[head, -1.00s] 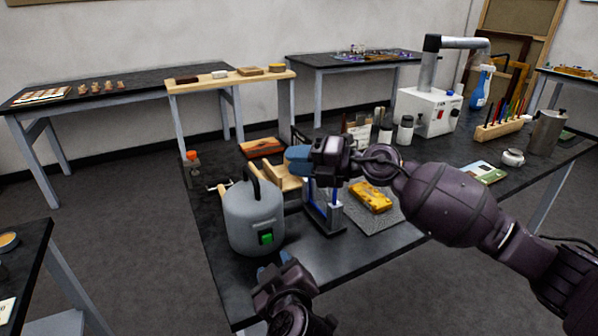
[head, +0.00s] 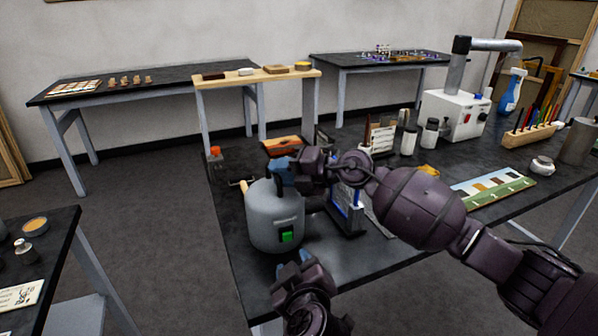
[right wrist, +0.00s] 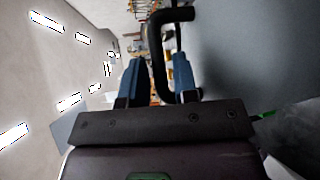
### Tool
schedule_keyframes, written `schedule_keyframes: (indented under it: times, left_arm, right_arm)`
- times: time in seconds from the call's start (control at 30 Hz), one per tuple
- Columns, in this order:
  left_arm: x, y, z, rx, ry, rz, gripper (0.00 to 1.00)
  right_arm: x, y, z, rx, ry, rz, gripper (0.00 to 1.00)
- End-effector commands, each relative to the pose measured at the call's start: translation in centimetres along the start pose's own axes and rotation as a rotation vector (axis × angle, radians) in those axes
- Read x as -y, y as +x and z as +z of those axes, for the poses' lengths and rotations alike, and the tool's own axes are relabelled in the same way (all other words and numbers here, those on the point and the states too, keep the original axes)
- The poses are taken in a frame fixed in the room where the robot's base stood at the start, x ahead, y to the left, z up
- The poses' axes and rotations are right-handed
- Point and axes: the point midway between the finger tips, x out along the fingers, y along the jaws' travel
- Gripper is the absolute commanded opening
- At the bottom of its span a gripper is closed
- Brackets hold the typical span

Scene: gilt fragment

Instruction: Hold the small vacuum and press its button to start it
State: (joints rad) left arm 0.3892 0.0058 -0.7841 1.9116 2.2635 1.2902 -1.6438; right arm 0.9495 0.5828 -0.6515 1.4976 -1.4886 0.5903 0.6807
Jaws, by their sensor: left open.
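The small vacuum (head: 268,220) is a grey rounded canister standing upright near the left front of the dark workbench. Its green button (head: 287,236) faces the front, low on the body. The black handle (right wrist: 157,55) stands between the two blue fingers of my right gripper (right wrist: 158,78), which is open around it with gaps visible. In the head view the right gripper (head: 282,170) is at the vacuum's top and hides much of the handle. My left gripper (head: 292,268) is open and empty, in front of and below the button, apart from the vacuum.
A blue-and-grey stand (head: 348,210) is close to the vacuum's right, partly behind my right arm. A wooden block (head: 282,145) lies behind. Jars (head: 429,135), a white machine (head: 455,113) and a pen rack (head: 530,134) fill the bench's right side. The front edge is clear.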

Motion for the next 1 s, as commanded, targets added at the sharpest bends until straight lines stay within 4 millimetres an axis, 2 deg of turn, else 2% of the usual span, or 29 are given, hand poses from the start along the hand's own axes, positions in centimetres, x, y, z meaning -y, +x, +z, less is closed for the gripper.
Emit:
schedule_keyframes:
  times: [0.2, 0.53, 0.7, 1.0]
  left_arm:
    - [0.0, 0.0, 0.0, 0.0, 0.0, 0.0, 0.43]
    - [0.0, 0.0, 0.0, 0.0, 0.0, 0.0, 0.43]
    - [0.0, 0.0, 0.0, 0.0, 0.0, 0.0, 0.43]
    - [0.0, 0.0, 0.0, 0.0, 0.0, 0.0, 0.43]
  right_arm:
    - [0.0, 1.6, 0.0, 0.0, 0.0, 0.0, 0.27]
    - [0.0, 1.7, 0.0, 0.0, 0.0, 0.0, 0.27]
    - [0.0, 1.7, 0.0, 0.0, 0.0, 0.0, 0.01]
    - [0.0, 1.7, 0.0, 0.0, 0.0, 0.0, 0.0]
